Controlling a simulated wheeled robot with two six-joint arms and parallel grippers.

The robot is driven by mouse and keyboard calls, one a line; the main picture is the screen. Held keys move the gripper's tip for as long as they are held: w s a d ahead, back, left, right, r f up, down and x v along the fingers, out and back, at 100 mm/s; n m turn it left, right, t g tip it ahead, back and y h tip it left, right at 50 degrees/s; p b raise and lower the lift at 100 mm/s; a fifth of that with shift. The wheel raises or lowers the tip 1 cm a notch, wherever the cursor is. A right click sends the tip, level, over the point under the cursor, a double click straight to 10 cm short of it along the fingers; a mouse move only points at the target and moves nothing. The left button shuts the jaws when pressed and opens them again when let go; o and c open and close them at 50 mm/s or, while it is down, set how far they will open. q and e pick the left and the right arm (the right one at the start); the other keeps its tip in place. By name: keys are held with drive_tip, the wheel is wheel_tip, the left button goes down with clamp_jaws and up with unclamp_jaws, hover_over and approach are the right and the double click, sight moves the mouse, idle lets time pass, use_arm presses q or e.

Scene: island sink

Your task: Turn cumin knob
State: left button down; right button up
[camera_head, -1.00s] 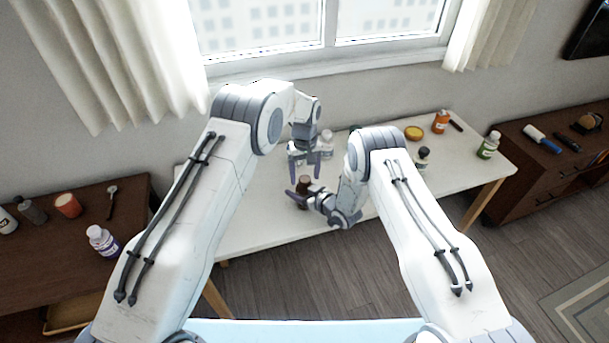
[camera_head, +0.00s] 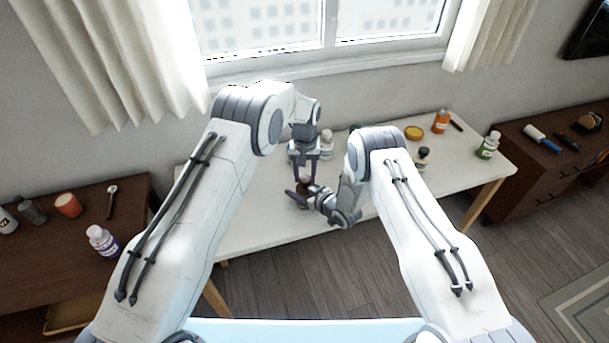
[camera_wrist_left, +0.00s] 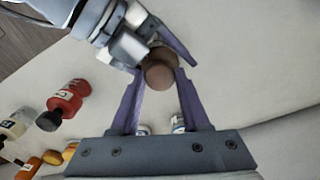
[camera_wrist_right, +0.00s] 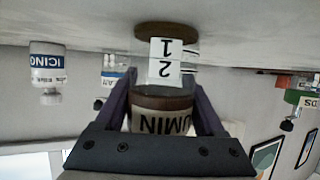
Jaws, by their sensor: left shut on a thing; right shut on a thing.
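The cumin jar has a round brown top (camera_wrist_left: 160,72), a clear body with "1" and "2" stickers (camera_wrist_right: 165,70), and a label reading "UMIN" (camera_wrist_right: 163,120). It stands upright on the white table (camera_head: 245,215). My left gripper (camera_head: 303,180) points down from above, shut with its fingertips on both sides of the brown top; it also shows in the left wrist view (camera_wrist_left: 158,70). My right gripper (camera_wrist_right: 163,88) reaches in from the side and is shut on the jar. In the head view the grippers hide most of the jar.
A white bottle (camera_head: 327,145) stands just behind the grippers. To the right are a dark-capped bottle (camera_head: 422,158), a yellow lid (camera_head: 414,133), an orange bottle (camera_head: 440,122) and a green-labelled bottle (camera_head: 489,146). The table's front left is clear.

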sight(305, 178)
use_arm(q)
drive_tip(key=shift+m, duration=0.6)
drive_tip(key=shift+c, duration=1.8)
unclamp_jaws()
wheel_tip(305, 178, up, 12)
